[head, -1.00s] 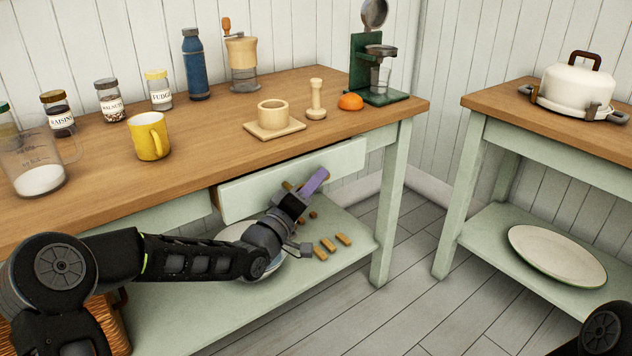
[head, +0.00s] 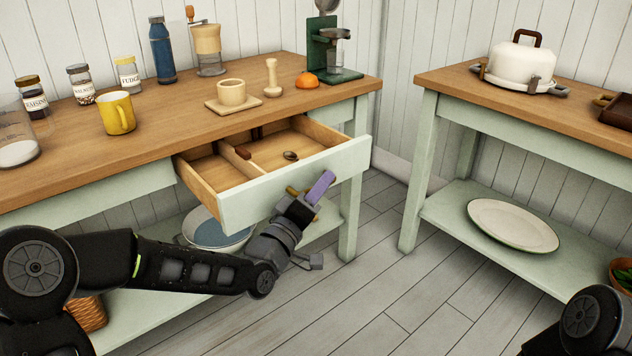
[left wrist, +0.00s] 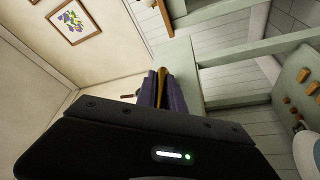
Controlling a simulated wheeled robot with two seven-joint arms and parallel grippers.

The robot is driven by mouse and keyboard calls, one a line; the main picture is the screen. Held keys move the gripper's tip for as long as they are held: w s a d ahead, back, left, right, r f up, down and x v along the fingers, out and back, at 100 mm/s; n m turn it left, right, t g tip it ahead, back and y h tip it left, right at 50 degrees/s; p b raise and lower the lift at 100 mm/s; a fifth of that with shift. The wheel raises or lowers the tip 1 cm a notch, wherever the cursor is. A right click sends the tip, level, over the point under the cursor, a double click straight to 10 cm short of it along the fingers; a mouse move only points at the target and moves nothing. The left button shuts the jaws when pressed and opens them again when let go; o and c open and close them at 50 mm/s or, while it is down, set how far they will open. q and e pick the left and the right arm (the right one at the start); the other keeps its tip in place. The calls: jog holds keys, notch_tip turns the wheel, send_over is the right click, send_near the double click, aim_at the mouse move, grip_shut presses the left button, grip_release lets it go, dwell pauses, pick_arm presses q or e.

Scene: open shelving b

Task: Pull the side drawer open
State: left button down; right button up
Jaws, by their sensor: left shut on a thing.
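The side drawer (head: 300,188) has a pale green front and stands well out from under the wooden counter. Its light wood inside shows a divider (head: 240,163), a small red-brown block (head: 243,153) and a small dark round thing (head: 290,155). My left gripper (head: 312,192), with purple fingers, is at the drawer front and shut on the brass handle (head: 292,191). In the left wrist view the purple fingers (left wrist: 161,90) close around the brass handle (left wrist: 162,86), beside the green drawer front (left wrist: 184,75). My right gripper is out of view.
On the counter (head: 150,130) stand a yellow mug (head: 117,113), jars, a blue bottle (head: 162,50), a grinder and an orange (head: 307,80). A bowl (head: 215,236) sits on the lower shelf. A second table (head: 550,115) stands right; floor between is clear.

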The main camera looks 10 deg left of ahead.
pick_arm(q)
jog(key=c, duration=1.7)
grip_release()
jog(key=p+v, duration=0.1)
jog(key=v, duration=0.7)
jog(key=shift+p, duration=0.35)
